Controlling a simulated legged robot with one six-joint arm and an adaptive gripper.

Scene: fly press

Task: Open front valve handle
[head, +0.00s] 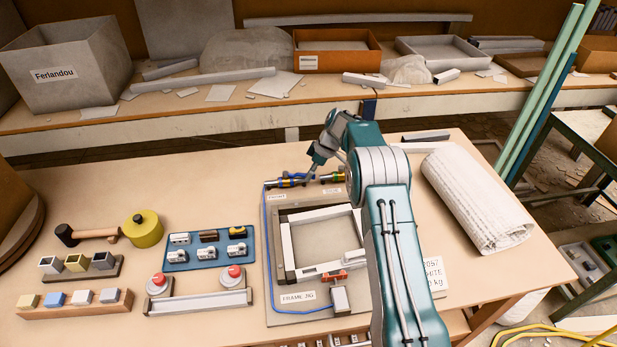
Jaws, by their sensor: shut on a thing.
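The front valve (287,183) is a small brass-coloured fitting at the back left of the frame jig board, above a label that seems to read FRONT. Its blue handle (295,176) shows beside my fingertips. My gripper (311,177) reaches down from the right and is shut at the right end of this handle. The fingers partly hide the handle, and its exact angle is too small to tell. A second valve (332,178), with yellow and green parts, sits just to the right above a second label.
A blue hose (265,240) runs along the left edge of the jig board (277,309). A white rectangular frame (289,252) lies on the board. A blue tray of small parts (209,262) and red buttons stand to the left. A white roll (478,195) lies to the right.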

